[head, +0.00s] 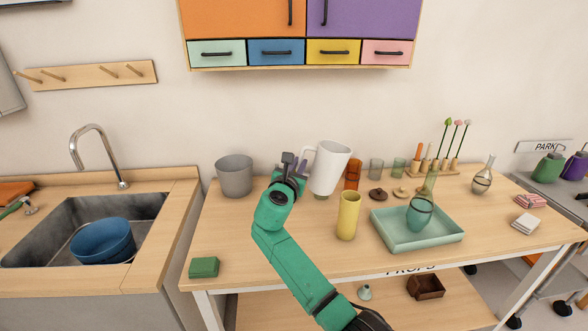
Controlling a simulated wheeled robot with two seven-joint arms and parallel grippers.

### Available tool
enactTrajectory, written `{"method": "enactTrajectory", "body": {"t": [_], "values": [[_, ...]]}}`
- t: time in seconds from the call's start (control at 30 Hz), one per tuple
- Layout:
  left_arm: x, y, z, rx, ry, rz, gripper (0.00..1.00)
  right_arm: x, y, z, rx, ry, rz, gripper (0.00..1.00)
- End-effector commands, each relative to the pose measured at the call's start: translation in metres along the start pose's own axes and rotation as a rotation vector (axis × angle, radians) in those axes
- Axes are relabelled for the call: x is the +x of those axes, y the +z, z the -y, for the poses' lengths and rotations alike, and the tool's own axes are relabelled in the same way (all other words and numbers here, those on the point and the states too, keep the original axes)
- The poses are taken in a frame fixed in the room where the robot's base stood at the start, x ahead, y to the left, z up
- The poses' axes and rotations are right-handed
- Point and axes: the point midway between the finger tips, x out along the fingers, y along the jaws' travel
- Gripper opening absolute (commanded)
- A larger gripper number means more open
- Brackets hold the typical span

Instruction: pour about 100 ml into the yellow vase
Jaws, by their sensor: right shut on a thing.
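The yellow vase (348,216) stands upright on the wooden table, a tall narrow cylinder with an open top. A white jug (329,168) is above and behind the vase, tilted slightly to the right, its body up and left of the vase rim. My right gripper (301,167) is shut on the jug at its handle, on the jug's left side. The jug's contents are hidden, and no liquid stream shows. The inside of the vase is too dark to tell its level. My left gripper is not in view.
A teal tray (446,238) with a teal glass vase (419,213) is right of the yellow vase. Amber and green glasses (376,168) stand behind. A grey pot (234,177) is at left, a green sponge (204,267) at front left. The table's front left is mostly clear.

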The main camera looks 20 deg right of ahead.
Motion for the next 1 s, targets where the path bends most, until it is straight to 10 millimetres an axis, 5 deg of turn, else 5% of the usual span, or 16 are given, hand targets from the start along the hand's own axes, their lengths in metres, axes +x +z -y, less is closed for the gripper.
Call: {"method": "enactTrajectory", "body": {"t": [1.0], "values": [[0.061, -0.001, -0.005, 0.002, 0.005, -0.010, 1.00, 0.000, 0.039, 0.004, 0.527, 0.011, -0.097, 0.00]]}}
